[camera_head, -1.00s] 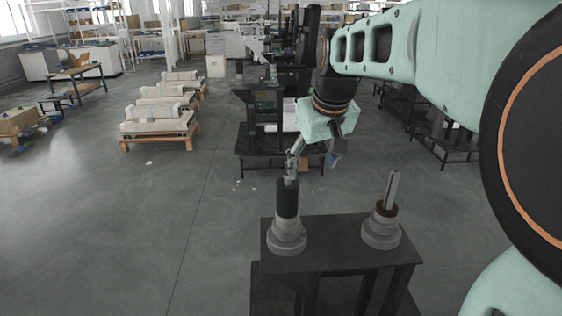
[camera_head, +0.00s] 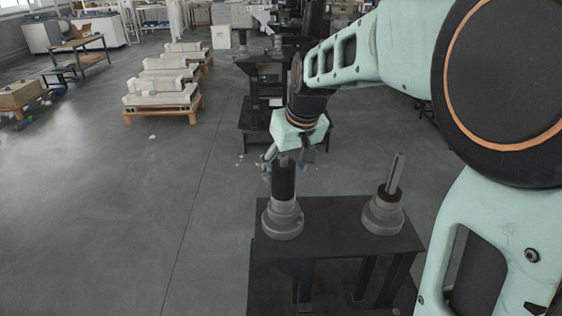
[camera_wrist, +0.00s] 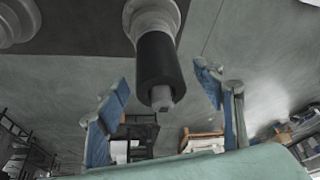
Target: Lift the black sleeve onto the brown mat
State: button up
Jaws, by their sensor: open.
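The black sleeve (camera_head: 283,182) stands upright around a grey post on the left column of the dark table; the post's tip shows at its top. The sleeve also shows in the wrist view (camera_wrist: 160,60). My gripper (camera_head: 287,164) is open at the sleeve's upper end. In the wrist view its blue-padded fingers (camera_wrist: 163,82) are apart, one on each side of the sleeve, with visible gaps. Nothing is held.
The dark table (camera_head: 335,235) carries both grey columns, with bare top between them. Behind are a dark stand (camera_head: 262,110) and low pallets with pale blocks (camera_head: 162,98).

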jog(key=x, duration=0.4)
jog(key=shift+w+f, duration=0.25)
jog(key=shift+r, duration=0.1)
jog(key=c, duration=1.4)
notch_tip(320, 180, up, 18)
jog(key=shift+r+p, duration=0.2)
jog(key=shift+p, duration=0.65)
